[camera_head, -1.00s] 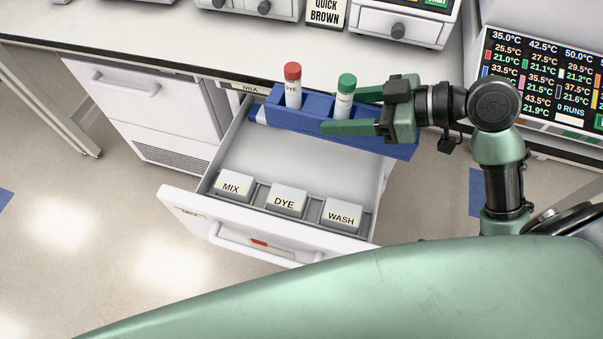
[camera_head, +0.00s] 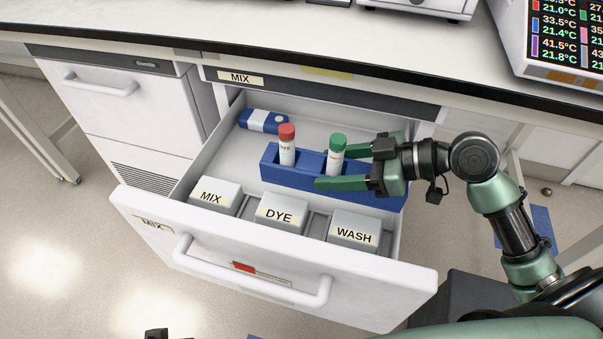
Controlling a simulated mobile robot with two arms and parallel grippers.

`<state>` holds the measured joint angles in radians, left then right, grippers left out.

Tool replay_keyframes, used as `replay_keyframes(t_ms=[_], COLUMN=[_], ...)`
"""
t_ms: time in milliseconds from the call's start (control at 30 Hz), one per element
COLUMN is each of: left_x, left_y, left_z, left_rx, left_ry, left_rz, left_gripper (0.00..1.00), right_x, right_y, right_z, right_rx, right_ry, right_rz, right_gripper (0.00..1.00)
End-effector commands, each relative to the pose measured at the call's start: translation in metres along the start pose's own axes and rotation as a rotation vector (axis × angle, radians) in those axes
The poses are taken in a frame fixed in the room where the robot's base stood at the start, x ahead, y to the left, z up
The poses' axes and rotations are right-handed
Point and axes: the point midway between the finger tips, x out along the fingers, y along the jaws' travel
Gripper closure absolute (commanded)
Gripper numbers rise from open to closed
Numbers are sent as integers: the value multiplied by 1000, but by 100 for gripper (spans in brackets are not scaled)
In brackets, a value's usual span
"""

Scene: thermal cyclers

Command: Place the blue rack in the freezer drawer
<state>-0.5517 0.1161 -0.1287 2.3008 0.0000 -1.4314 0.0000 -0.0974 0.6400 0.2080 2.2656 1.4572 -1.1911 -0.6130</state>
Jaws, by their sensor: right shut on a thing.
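The blue rack (camera_head: 285,176) is long and narrow. It holds a red-capped tube (camera_head: 287,146) and a green-capped tube (camera_head: 336,156), both upright. The rack is inside the open freezer drawer (camera_head: 217,150), behind the labelled blocks; I cannot tell whether it rests on the drawer floor. My right gripper (camera_head: 345,167) comes in from the right, its green fingers at the green-capped tube and the rack's middle, shut on the rack. The rack's right part is partly hidden behind the gripper. My left gripper is not clearly visible; only a small dark part shows at the bottom edge.
Grey blocks labelled MIX (camera_head: 215,194), DYE (camera_head: 281,213) and WASH (camera_head: 353,230) line the drawer's front. A blue and white item (camera_head: 263,121) lies at the back left. The counter edge (camera_head: 300,66) overhangs behind. A screen (camera_head: 560,45) stands at upper right.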

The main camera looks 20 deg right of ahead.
Motion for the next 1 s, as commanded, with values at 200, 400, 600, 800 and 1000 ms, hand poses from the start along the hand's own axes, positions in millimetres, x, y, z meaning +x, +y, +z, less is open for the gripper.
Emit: replay_keyframes(t_ms=[200, 400, 600, 800, 1000], left_x=[8, 2, -21, -39, -42], left_y=[0, 0, -1, -2, -2], left_z=[5, 4, 2, 3, 4], left_rx=[0, -1, -2, -3, -3], left_ry=[-22, -19, -6, 1, 2], left_rz=[0, 0, -3, -4, -5], left_gripper=[59, 59, 59, 59, 59], right_x=[16, 35, 69, 98, 109], right_y=[11, 29, 59, 83, 93], right_z=[34, 45, 52, 58, 60], right_rx=[5, 4, 4, 4, 3], right_ry=[-9, -5, -4, -5, -8], right_rz=[10, 20, 20, 19, 18], right_gripper=[100, 100, 100, 100, 100])
